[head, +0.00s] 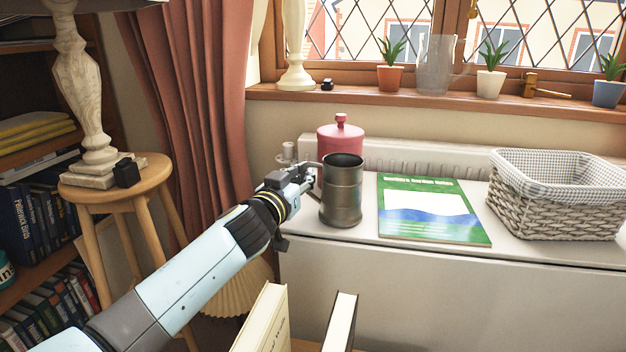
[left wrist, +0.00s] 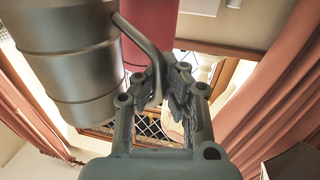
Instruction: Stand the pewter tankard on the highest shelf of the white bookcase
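The pewter tankard (head: 342,190) stands upright near the front edge of a white surface (head: 330,240), below the window. My left gripper (head: 312,182) reaches it from the left, at its handle side. In the left wrist view the tankard (left wrist: 75,60) fills the upper left, and its curved handle (left wrist: 143,40) runs down between the fingers of my left gripper (left wrist: 165,88). The fingers are closed in on the handle. I cannot make out a white bookcase in these views. My right gripper is not in view.
A red lidded jar (head: 340,138) stands behind the tankard. A green book (head: 430,232) and a wicker basket (head: 553,208) are to its right. A round stool (head: 148,178) with a lamp and a dark bookcase (head: 30,160) are at left. Books (head: 265,322) stand upright in front.

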